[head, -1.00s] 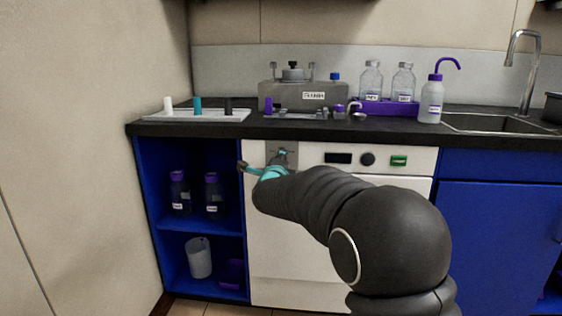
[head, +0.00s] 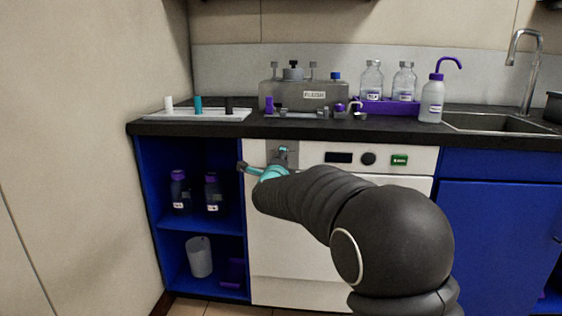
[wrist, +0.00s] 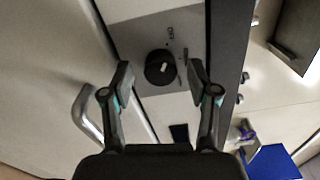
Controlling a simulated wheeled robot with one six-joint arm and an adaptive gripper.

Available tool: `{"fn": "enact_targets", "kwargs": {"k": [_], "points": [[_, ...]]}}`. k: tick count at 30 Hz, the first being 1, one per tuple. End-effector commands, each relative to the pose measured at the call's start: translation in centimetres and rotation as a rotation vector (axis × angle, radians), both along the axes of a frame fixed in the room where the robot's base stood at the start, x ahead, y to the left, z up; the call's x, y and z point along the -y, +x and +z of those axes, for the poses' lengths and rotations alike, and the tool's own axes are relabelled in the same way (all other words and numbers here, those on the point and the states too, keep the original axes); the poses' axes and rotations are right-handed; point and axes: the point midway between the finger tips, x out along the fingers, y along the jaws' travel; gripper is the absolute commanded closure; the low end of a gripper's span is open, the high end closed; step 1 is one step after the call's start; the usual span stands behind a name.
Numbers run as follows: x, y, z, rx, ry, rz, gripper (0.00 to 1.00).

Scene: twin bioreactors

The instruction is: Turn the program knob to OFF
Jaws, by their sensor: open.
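In the wrist view, a dark round knob (wrist: 160,67) with a pale pointer mark sits on a grey plate (wrist: 192,28) of the white machine's front. My gripper (wrist: 161,78) is open, with one fingertip on either side of the knob. There seem to be gaps at both sides, so I cannot confirm contact. The mark is short and slanted; printed signs near the knob are too small to read. In the head view, my gripper (head: 263,163) is in front of the grey plate (head: 291,148) at the panel's left end and partly hides it.
The white machine's panel (head: 318,151) also has a dark display (head: 339,158), another round dial (head: 368,159) and a green display (head: 399,160). A curved metal handle (wrist: 88,112) is beside one finger. The dark counter edge (head: 230,131) overhangs above.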

Motion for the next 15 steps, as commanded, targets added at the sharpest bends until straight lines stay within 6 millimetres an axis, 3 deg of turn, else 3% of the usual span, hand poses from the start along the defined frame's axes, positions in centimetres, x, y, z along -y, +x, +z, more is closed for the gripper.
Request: {"fn": "enact_targets", "kwargs": {"k": [15], "points": [[-0.5,-9.0,0.1,0.001,0.001,0.003,0.4]]}}
